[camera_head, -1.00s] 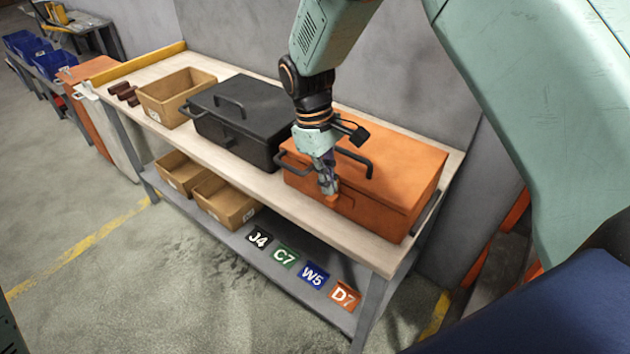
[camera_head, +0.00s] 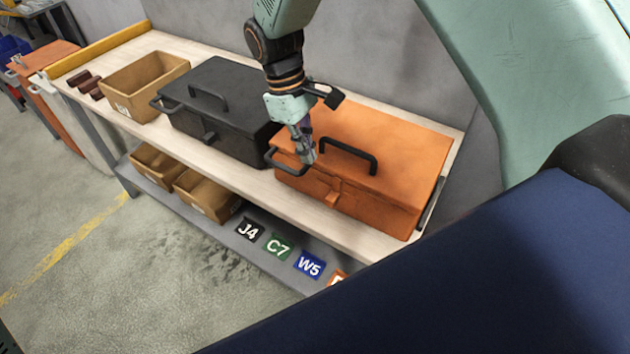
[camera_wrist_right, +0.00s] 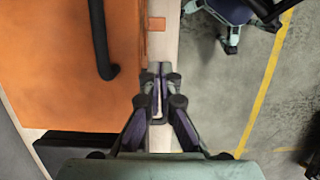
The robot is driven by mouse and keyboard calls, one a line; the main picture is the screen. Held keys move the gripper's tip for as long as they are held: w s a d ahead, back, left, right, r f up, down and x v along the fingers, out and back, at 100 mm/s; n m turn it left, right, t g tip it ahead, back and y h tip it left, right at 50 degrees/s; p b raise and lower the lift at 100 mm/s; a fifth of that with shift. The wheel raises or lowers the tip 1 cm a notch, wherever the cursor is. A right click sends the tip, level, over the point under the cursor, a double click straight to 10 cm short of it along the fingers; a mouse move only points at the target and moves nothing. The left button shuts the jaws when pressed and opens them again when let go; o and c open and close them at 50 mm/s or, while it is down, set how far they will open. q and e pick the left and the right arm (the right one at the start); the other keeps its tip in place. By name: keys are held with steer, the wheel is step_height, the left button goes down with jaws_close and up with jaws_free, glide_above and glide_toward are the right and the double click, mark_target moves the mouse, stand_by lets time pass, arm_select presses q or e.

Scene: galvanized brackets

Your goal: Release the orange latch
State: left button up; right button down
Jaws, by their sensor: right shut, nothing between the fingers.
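The orange toolbox (camera_head: 385,170) stands on the right part of the bench, lid down, with a black handle on top. Its small orange latch (camera_head: 333,196) is on the front face; in the right wrist view it shows as an orange tab (camera_wrist_right: 157,24) at the box's front edge. Whether the latch is fastened is too small to tell. My right gripper (camera_head: 309,157) is shut and empty near the front top edge, to the left of the latch and apart from it. Its fingertips (camera_wrist_right: 155,72) are together in the wrist view. My left gripper is not in view.
A black toolbox (camera_head: 222,112) stands close to the left of the orange one. A cardboard bin (camera_head: 145,88) and dark brown pieces sit farther left. The lower shelf holds more bins and label cards (camera_head: 278,247). A grey wall runs behind the bench.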

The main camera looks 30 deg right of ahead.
mark_target(334, 200)
steer(key=shift+s, duration=0.1)
steer(key=x, duration=1)
steer(key=s+d, duration=0.1)
steer(key=s+d+p, duration=0.1)
steer(key=s, duration=0.1)
steer(key=shift+r, duration=0.1)
steer(key=shift+s+d+p, duration=0.1)
steer(key=shift+s+p, duration=0.15)
steer(key=shift+p, duration=0.05)
stand_by(0.4)
